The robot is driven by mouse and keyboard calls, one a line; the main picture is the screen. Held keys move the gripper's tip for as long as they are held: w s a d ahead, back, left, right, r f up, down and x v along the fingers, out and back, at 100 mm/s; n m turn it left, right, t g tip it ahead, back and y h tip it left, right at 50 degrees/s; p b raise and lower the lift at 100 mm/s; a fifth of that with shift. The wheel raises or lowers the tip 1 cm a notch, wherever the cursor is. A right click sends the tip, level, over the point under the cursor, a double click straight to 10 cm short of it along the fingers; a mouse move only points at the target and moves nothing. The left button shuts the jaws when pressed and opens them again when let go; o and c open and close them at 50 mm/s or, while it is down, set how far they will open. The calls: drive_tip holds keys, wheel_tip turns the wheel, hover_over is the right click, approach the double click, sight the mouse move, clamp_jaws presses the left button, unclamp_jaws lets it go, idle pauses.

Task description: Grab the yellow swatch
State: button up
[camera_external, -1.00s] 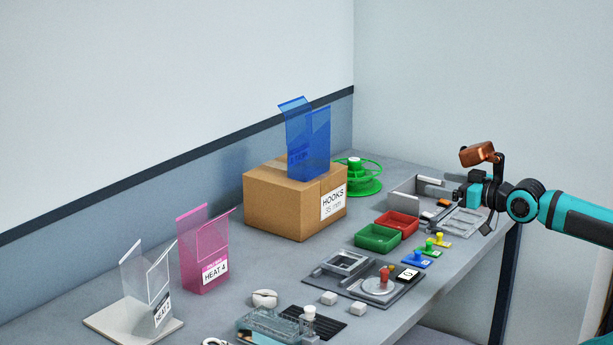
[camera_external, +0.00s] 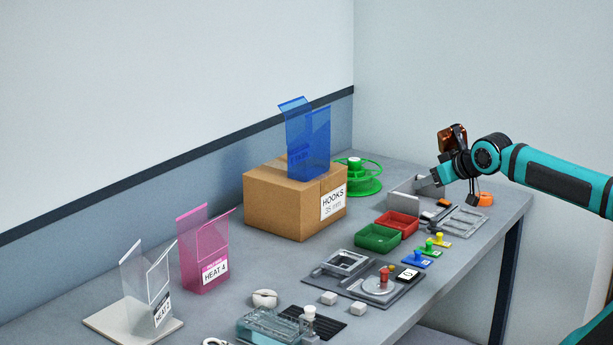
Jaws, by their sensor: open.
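The yellow swatch (camera_external: 441,241) is a small flat yellow piece with a yellow knob. It lies on the table near the right front edge, the rightmost of a short row with a green swatch (camera_external: 430,249) and a blue swatch (camera_external: 416,260). My gripper (camera_external: 424,187) is open, above the back right of the table, pointing left and down. It is behind and above the yellow swatch in the picture, apart from it. The fingertips are small here and partly blend with a grey tray behind them.
Red (camera_external: 397,222) and green (camera_external: 378,237) bins sit left of the swatches. A grey tray (camera_external: 466,221) is behind them, with an orange ring (camera_external: 486,198) near it. A cardboard box (camera_external: 285,204) and green spool (camera_external: 358,180) stand further left. The table's front edge is close by.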

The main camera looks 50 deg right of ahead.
drive_tip(key=w+d+f+m+g, duration=0.2)
drive_tip(key=w+d+g, duration=0.1)
drive_tip(key=d+g, duration=0.3)
drive_tip(key=m+g+y, duration=0.1)
drive_tip(key=g+y, duration=0.1)
drive_tip(key=g, duration=0.3)
hover_over(437, 232)
drive_tip(key=f, duration=1.3)
drive_tip(key=shift+w+a+f, duration=0.15)
drive_tip(key=shift+w+a, duration=0.1)
drive_tip(key=shift+w, duration=0.1)
drive_tip(key=shift+s+d+f, duration=0.1)
drive_tip(key=shift+s+f, duration=0.1)
drive_tip(key=shift+f, duration=1.15)
drive_tip(key=shift+s+d+f, duration=0.1)
drive_tip(key=shift+s+f, duration=0.05)
drive_tip(key=shift+f, duration=1.15)
clamp_jaws()
